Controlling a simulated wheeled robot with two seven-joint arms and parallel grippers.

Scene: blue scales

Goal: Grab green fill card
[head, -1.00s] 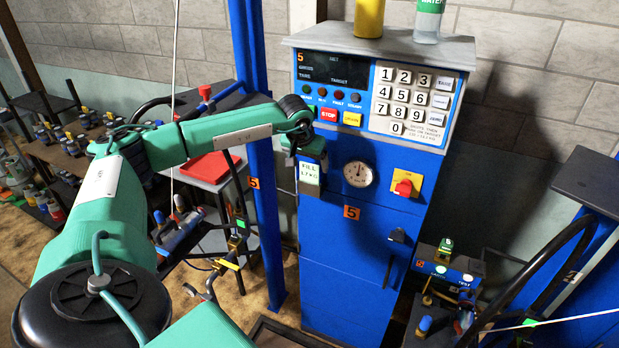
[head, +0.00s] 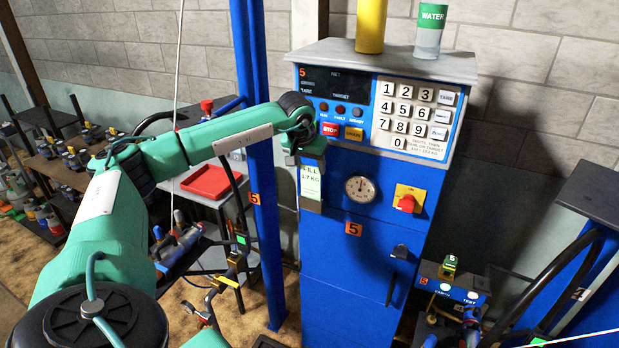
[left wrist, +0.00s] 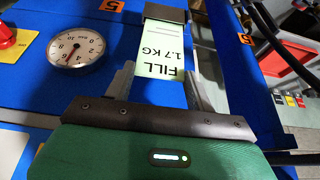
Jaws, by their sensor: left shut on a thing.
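The pale green fill card (head: 311,184), printed "FILL 1.7 KG", is at the left side of the blue scale cabinet's front. My left gripper (head: 311,165) is just above it in the head view, partly hidden by its own wrist. In the left wrist view the card (left wrist: 163,50) lies between the two fingers of my left gripper (left wrist: 160,88), which is shut on its near end. The card's far end meets a dark holder (left wrist: 170,13) on the blue front. My right gripper is not in view.
The cabinet carries a keypad (head: 413,118), a round gauge (head: 360,188) and a red knob (head: 407,203). A yellow cylinder (head: 370,25) and a water container (head: 430,32) stand on top. A blue post (head: 262,170) and a red tray (head: 207,181) are left of the card.

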